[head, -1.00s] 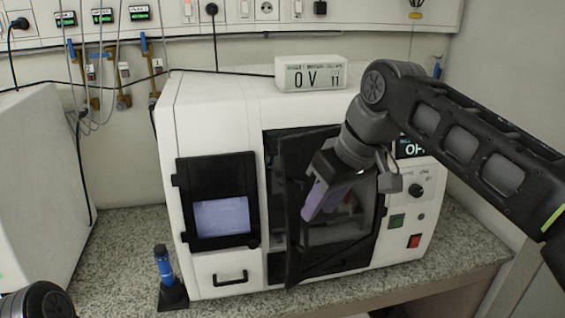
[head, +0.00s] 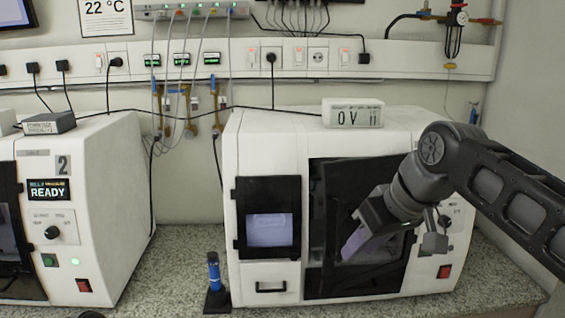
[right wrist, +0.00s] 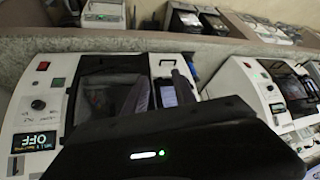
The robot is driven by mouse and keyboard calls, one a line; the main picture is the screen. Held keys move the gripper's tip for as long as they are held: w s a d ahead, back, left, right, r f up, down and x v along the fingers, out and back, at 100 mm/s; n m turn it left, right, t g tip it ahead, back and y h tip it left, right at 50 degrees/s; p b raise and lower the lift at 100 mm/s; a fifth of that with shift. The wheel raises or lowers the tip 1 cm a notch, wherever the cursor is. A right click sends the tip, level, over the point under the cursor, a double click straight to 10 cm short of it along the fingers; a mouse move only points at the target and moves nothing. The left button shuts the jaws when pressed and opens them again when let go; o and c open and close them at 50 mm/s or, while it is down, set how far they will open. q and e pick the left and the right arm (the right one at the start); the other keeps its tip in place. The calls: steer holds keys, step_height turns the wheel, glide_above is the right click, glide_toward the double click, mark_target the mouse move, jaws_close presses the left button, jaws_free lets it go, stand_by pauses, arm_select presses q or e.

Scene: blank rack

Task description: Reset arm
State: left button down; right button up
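My right gripper (head: 352,248) is in front of the dark windowed door (head: 335,180) of the white machine (head: 400,128). Its pale purple fingers point down and left, and nothing shows between them. In the right wrist view, the two fingers of the right gripper (right wrist: 160,92) stand apart, with the machine front behind them. The door looks shut or nearly shut; the arm hides part of it.
A white box reading "OV 11" (head: 352,113) sits on the machine. A blue tube in a black stand (head: 215,285) is on the granite counter (head: 180,265) to its left. A second machine with a READY display (head: 90,215) stands farther left. A wall rail with cables runs behind.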

steer(key=w+a+f+m+t+y, duration=0.1)
steer(key=w+a+f, duration=0.2)
steer(key=w+f, duration=0.15)
steer(key=w+a+f+t+y, duration=0.1)
steer(key=w+a+f, duration=0.2)
steer(key=f, duration=0.3)
step_height(320, 180, down, 20)
steer(key=s+a+m, duration=0.1)
steer(key=a+m, duration=0.1)
steer(key=m, duration=0.1)
steer(key=s+f+m+g+h, duration=0.1)
steer(key=s+f, duration=0.5)
steer(key=f, duration=0.3)
steer(key=s+f+m+g, duration=0.1)
steer(key=s+f, duration=0.4)
steer(key=f, duration=0.3)
steer(key=s+f+g, duration=0.2)
steer(key=s+f, duration=0.3)
steer(key=s, duration=0.4)
steer(key=s+d+f+g, duration=0.1)
steer(key=s+f+g, duration=0.1)
steer(key=s+f, duration=0.4)
steer(key=s, duration=0.4)
steer(key=shift+s+d+m, duration=0.25)
steer(key=shift+s+m, duration=0.05)
steer(key=shift+m, duration=0.1)
steer(key=shift+f, duration=0.1)
